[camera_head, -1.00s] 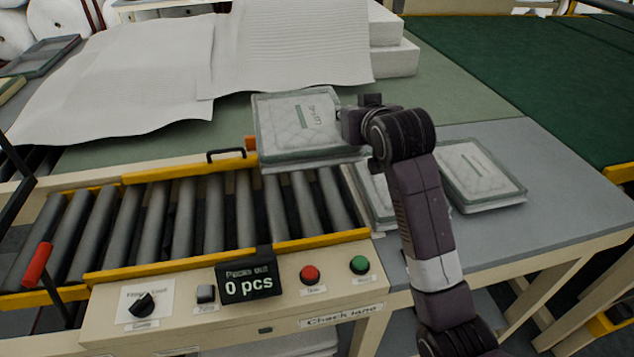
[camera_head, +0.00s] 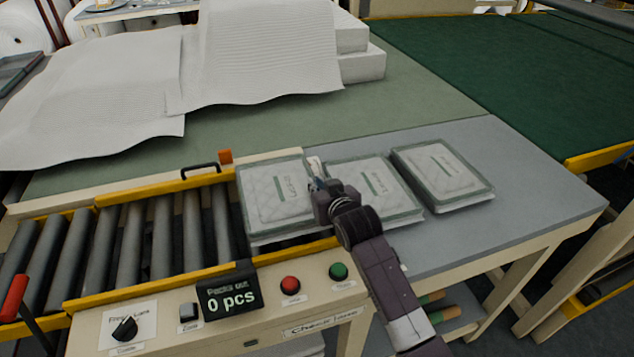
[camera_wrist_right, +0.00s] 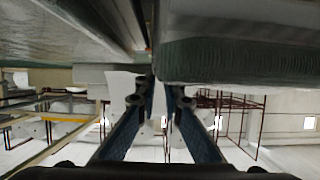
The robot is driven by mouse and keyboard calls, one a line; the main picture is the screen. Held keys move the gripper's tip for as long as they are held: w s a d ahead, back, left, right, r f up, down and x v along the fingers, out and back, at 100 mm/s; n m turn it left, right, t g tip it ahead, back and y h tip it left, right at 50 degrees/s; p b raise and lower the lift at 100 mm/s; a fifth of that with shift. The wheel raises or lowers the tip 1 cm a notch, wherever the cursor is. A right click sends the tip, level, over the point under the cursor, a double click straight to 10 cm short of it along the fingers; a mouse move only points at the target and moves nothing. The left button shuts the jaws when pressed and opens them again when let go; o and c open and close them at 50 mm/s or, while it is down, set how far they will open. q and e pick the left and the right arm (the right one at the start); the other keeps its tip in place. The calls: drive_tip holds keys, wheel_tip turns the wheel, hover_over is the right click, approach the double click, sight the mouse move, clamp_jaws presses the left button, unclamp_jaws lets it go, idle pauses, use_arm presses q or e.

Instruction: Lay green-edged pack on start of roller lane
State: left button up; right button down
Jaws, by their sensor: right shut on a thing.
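A clear-wrapped white pack with green edges (camera_head: 275,200) is at the right-hand end of the roller lane (camera_head: 165,232). It lies about flat, over or on the last rollers; whether its underside touches them is hard to tell. My right gripper (camera_head: 316,183) is shut on the pack's right edge. The wrist view shows the two fingers (camera_wrist_right: 158,85) close together at a pack edge. Two similar packs, a middle one (camera_head: 378,188) and a right one (camera_head: 442,173), lie on the grey table. My left gripper is out of view.
A control panel with a "0 pcs" display (camera_head: 231,299), a red button (camera_head: 290,285) and a green button (camera_head: 338,271) fronts the lane. Yellow rails (camera_head: 140,285) edge the lane. White wadding sheets (camera_head: 255,60) lie behind. The grey table (camera_head: 500,235) has free room at right.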

drive_tip(key=shift+f, duration=0.6)
drive_tip(key=c, duration=2)
unclamp_jaws()
drive_tip(key=shift+c, duration=0.2)
drive_tip(key=shift+r, duration=0.85)
drive_tip(key=b+v, duration=0.1)
drive_tip(key=v, duration=1.1)
drive_tip(key=shift+f, duration=0.15)
